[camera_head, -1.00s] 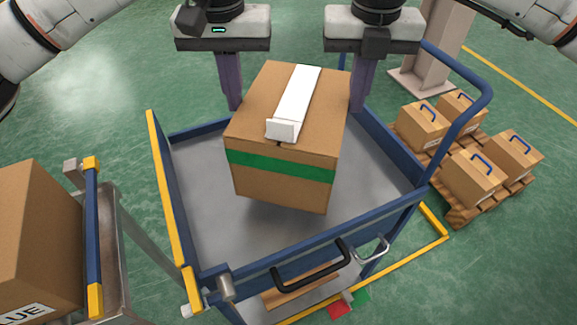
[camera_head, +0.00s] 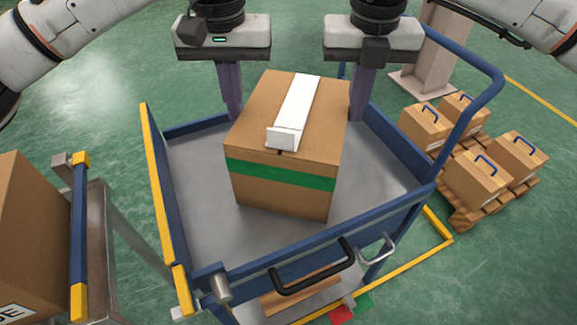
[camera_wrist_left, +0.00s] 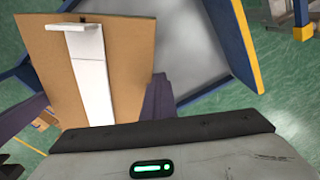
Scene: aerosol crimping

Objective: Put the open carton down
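The brown carton (camera_head: 282,195) with a green band is inside the blue-railed cart (camera_head: 200,205). A white strip (camera_head: 297,100) runs along its top, with a bent end at the near edge. The carton is upright and its underside is at or just above the grey deck; I cannot tell whether it touches. My left gripper (camera_head: 233,100) is at its left side and my right gripper (camera_head: 359,100) at its right side, purple fingers pointing down. The carton is between them; contact is not clear. The left wrist view shows the carton top (camera_wrist_left: 45,70) and strip close by.
Another carton (camera_head: 30,230) stands on a stand at the left. Several cartons with blue handles (camera_head: 477,178) sit on a pallet at the right. The cart has a raised blue handle (camera_head: 478,100) there. Bare deck surrounds the carton at left and right.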

